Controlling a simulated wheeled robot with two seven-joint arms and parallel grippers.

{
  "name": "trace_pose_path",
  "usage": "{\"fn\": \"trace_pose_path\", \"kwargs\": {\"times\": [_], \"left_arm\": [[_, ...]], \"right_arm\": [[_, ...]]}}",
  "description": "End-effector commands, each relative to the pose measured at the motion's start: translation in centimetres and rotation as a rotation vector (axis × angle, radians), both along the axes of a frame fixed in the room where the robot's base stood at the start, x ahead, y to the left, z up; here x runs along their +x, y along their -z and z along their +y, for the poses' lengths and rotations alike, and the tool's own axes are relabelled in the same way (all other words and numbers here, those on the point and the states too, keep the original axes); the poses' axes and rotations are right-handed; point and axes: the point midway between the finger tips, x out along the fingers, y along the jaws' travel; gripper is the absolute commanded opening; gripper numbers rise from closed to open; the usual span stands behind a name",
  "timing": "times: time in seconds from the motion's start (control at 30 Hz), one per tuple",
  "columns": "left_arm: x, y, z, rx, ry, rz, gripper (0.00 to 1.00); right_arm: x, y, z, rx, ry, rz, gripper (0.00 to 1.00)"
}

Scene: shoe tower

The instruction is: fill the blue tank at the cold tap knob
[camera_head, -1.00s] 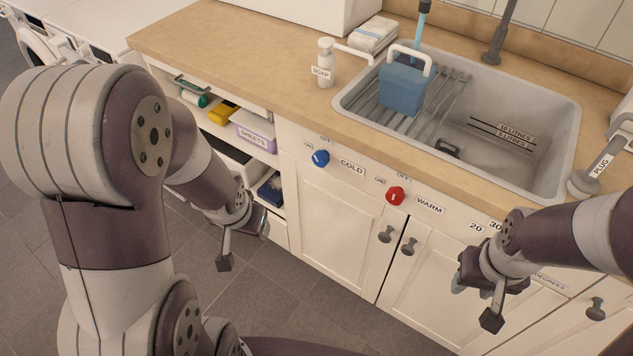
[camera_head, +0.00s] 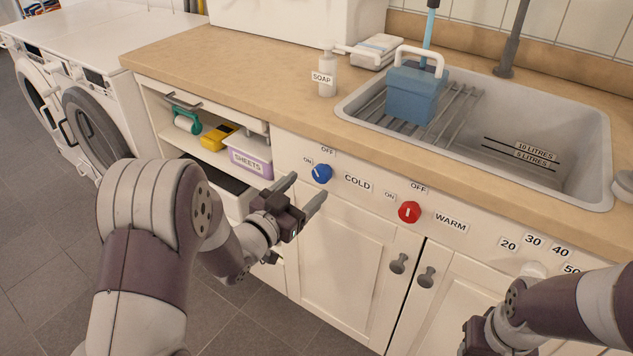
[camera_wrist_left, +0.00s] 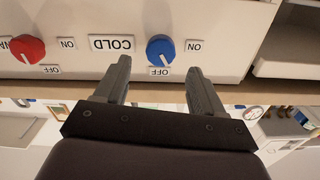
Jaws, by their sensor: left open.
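The blue cold tap knob (camera_head: 321,173) is on the cabinet front, between the ON and OFF labels and left of the COLD label. It also shows in the left wrist view (camera_wrist_left: 160,49), its white mark angled to the lower right. My left gripper (camera_head: 306,189) is open and empty, its fingers pointing at the knob from just below, apparently short of it; the wrist view shows the fingertips (camera_wrist_left: 158,68) either side of the knob's line. The blue tank (camera_head: 415,95) with a white handle stands on the sink rack, a light-blue vertical pipe (camera_head: 430,35) behind it. My right gripper (camera_head: 478,338) is partly cut off at the bottom.
The red WARM knob (camera_head: 409,212) is right of the cold knob. A soap bottle (camera_head: 327,76) stands on the counter left of the sink (camera_head: 560,190). Open shelves with a SHEETS box (camera_head: 248,160) are left of my left gripper. Door knobs (camera_head: 398,263) stick out below.

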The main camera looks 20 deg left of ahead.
Motion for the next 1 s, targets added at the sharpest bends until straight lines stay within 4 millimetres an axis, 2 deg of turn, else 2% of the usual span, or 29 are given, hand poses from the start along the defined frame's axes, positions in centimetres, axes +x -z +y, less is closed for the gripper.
{"fn": "trace_pose_path", "kwargs": {"times": [0.1,0.23,0.57,0.73,0.77,1.0], "left_arm": [[2.4,0.2,-1.0,-0.001,0.003,-0.001,0.69],[4.2,0.1,-1.5,0.000,0.001,0.001,0.69],[4.9,0.0,-1.7,0.000,-0.001,0.002,0.69],[4.8,0.0,-1.7,0.000,-0.001,0.002,0.17],[4.8,0.0,-1.7,0.000,-0.001,0.002,0.13],[4.8,0.1,-1.7,0.017,-0.001,-0.004,0.13]], "right_arm": [[0.0,0.7,0.0,0.000,0.000,0.000,0.43],[0.0,0.9,0.0,0.000,0.000,0.000,0.43],[0.0,0.9,0.0,0.000,0.000,0.000,0.43],[0.0,0.9,0.0,0.000,0.000,0.000,0.43],[0.0,0.9,0.0,0.000,0.000,0.000,0.43],[0.0,1.1,0.0,0.000,0.000,0.000,0.43]]}}
